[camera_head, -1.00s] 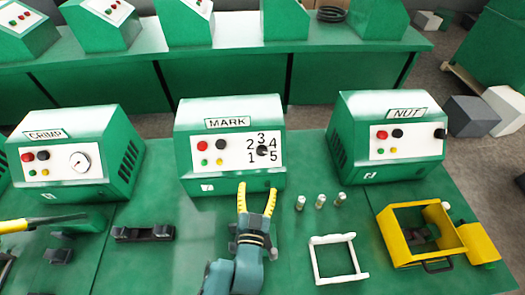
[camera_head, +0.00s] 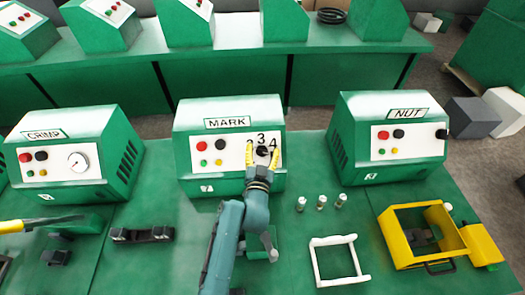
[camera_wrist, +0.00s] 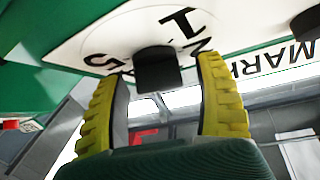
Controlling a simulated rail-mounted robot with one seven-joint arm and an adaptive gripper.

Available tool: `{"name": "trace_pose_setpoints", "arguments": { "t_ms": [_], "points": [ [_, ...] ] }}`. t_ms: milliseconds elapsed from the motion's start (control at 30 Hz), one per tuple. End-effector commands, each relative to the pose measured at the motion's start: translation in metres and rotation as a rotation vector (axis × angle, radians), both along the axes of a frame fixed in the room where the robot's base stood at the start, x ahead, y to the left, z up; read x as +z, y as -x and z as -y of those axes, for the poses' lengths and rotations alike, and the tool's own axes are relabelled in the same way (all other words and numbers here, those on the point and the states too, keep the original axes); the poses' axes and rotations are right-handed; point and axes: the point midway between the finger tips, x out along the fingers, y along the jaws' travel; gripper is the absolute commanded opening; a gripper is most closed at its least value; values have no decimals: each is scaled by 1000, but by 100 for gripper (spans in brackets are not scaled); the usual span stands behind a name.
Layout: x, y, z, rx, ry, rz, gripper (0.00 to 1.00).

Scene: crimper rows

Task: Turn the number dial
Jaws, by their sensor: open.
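The number dial is a black knob (camera_head: 263,151) on the white panel of the green MARK box (camera_head: 228,112), with digits printed around it. In the wrist view the knob (camera_wrist: 157,69) stands out from the panel (camera_wrist: 120,40), between the fingertips. My gripper (camera_head: 262,154) has yellow ribbed fingers, one on each side of the knob in the head view. It is open, and in the wrist view gaps show between each finger and the knob. The fingers hide some of the digits in the head view. I cannot tell which digit the knob points to.
The CRIMP box (camera_head: 75,158) stands to the left and the NUT box (camera_head: 388,138) to the right. Several small white-capped cylinders (camera_head: 321,202), a white frame (camera_head: 337,262) and a yellow open box (camera_head: 395,248) lie at the right. A black bracket (camera_head: 142,234) lies left of my arm.

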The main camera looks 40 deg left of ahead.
Motion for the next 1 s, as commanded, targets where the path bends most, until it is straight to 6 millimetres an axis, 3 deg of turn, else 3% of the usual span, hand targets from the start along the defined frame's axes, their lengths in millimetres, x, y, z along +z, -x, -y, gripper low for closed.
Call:
{"name": "trace_pose_setpoints", "arguments": {
  "t_ms": [67, 367, 1000],
  "points": [
    [0, 0, 0, 0, 0, 0, 62],
    [0, 0, 0, 0, 0, 0, 5],
    [9, -1, -2, -81, -60, -79, 5]
  ]
}}
